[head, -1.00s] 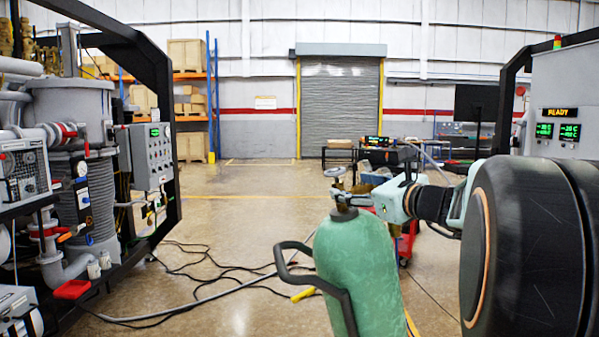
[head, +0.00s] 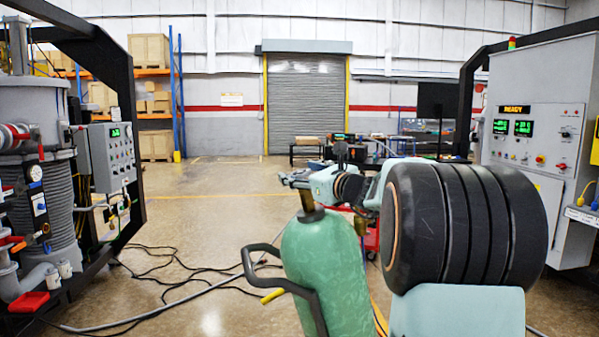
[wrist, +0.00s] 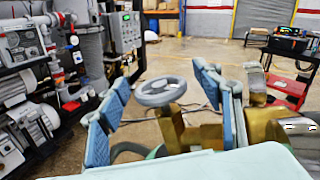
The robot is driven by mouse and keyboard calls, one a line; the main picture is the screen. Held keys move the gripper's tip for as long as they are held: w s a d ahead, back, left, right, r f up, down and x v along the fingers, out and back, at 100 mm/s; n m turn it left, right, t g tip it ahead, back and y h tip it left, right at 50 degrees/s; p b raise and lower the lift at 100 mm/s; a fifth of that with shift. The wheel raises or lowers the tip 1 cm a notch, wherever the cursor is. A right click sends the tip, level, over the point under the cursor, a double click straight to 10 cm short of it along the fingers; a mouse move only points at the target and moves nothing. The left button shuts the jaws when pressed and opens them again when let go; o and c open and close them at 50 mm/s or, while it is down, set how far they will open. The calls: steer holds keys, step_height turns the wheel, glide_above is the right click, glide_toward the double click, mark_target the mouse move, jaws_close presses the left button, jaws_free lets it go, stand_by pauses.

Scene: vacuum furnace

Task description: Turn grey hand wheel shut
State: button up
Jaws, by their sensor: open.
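The grey hand wheel (wrist: 160,92) is a round spoked ring on the brass valve (wrist: 190,132) in the wrist view. My gripper (wrist: 165,79) is open, with one blue padded finger on each side of the wheel. I see no clear contact between the fingers and the rim. In the head view my gripper (head: 292,181) is at the top of the green gas cylinder (head: 325,262), over its brass neck (head: 308,205). I cannot make out the wheel there; my gripper seems to hide it.
A black handle frame (head: 296,283) stands at the cylinder's left. Cables (head: 170,262) lie on the floor. Furnace equipment (head: 40,150) stands left, a control cabinet (head: 540,130) right. A red cart (wrist: 288,88) is beyond the valve. The middle floor is open.

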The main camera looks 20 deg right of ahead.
steer(key=shift+c, duration=0.3)
steer(key=c, duration=1.1)
steer(key=shift+c, duration=0.2)
steer(key=shift+a+f+h+b, duration=0.1)
steer(key=shift+f+h+b, duration=0.15)
steer(key=shift+b, duration=0.7)
